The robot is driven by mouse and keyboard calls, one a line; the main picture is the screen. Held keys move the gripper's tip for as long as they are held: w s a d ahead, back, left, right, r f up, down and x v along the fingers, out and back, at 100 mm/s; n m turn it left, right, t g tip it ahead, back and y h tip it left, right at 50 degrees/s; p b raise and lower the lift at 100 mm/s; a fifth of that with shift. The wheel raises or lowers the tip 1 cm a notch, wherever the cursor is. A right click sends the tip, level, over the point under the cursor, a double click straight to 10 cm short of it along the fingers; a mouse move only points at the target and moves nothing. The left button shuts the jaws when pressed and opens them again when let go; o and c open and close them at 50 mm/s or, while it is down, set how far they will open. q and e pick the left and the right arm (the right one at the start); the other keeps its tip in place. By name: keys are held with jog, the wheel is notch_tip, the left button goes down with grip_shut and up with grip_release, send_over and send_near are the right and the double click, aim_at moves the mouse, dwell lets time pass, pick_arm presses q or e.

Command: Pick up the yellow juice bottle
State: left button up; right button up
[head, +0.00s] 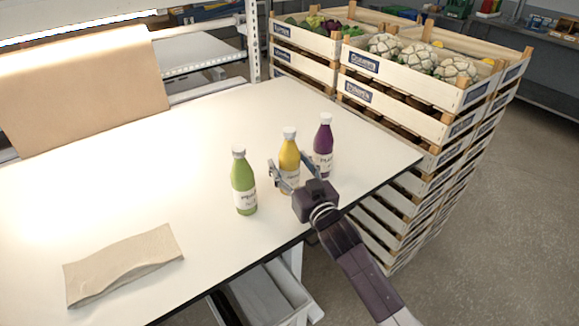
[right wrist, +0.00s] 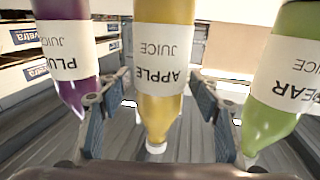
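The yellow juice bottle (head: 288,151) stands upright on the white table, between a green bottle and a purple bottle. My right gripper (head: 288,166) reaches in from the table's front edge, its fingers open on either side of the yellow bottle. In the right wrist view, which is upside down, the yellow bottle (right wrist: 161,100), labelled APPLE JUICE, is between the two fingers (right wrist: 160,80). A gap shows at the left finger; contact at the right finger is unclear. The bottle's lower front is partly hidden by the gripper in the head view. My left gripper is not in view.
The green bottle (head: 243,183) stands close on the left, the purple bottle (head: 323,146) close on the right. A folded paper bag (head: 123,264) lies at the table's front left. Stacked vegetable crates (head: 400,101) stand beyond the right edge. The table's middle (head: 130,180) is clear.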

jog(key=c, duration=1.2)
jog(key=shift+r, duration=0.15)
jog(key=shift+c, duration=1.2)
